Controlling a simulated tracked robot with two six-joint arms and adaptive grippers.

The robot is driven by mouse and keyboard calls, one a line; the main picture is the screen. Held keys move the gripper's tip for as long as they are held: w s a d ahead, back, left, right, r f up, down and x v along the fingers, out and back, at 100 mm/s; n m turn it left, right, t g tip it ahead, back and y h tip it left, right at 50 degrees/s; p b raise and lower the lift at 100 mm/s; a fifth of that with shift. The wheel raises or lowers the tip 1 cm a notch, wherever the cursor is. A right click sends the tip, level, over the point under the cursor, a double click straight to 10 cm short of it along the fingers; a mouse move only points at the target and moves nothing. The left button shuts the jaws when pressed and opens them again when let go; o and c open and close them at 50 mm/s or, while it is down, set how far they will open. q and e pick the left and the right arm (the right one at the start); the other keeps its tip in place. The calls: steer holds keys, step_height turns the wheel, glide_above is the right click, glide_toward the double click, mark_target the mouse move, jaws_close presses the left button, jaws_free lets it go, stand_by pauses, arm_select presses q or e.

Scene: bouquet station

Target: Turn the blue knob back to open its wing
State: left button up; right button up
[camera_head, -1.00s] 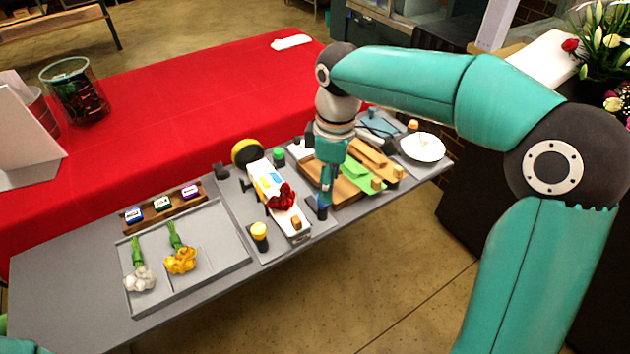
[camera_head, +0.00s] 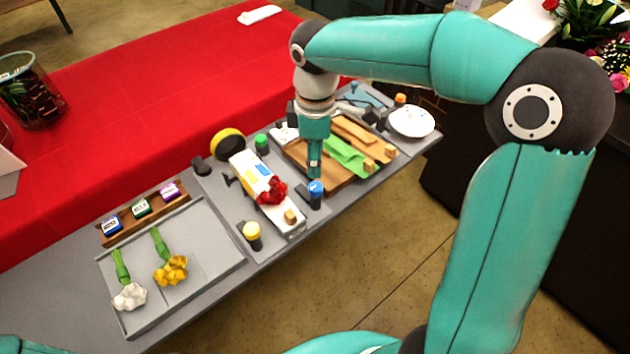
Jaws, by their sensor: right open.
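The blue knob (camera_head: 316,188) stands upright on a dark base near the front edge of the grey station, right of a white holder with a red flower bunch (camera_head: 271,191). My right gripper (camera_head: 314,172) points down just above and behind the knob. It is open and holds nothing I can see; in this view its fingers overlap into one narrow shape. A small gap seems to lie between fingertips and knob. I cannot tell which flap is the blue knob's wing. My left gripper is out of view.
A yellow knob (camera_head: 252,231) and a green knob (camera_head: 262,142) stand around the holder. Wooden boards with a green strip (camera_head: 345,156) lie right of the gripper. A grey tray (camera_head: 215,262) with white and yellow flowers is at left. A white plate (camera_head: 411,121) is at right.

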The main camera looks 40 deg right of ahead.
mark_target(316, 186)
step_height(316, 186, down, 9)
steer(key=shift+s+r, duration=0.1)
stand_by(0.3)
jaws_close()
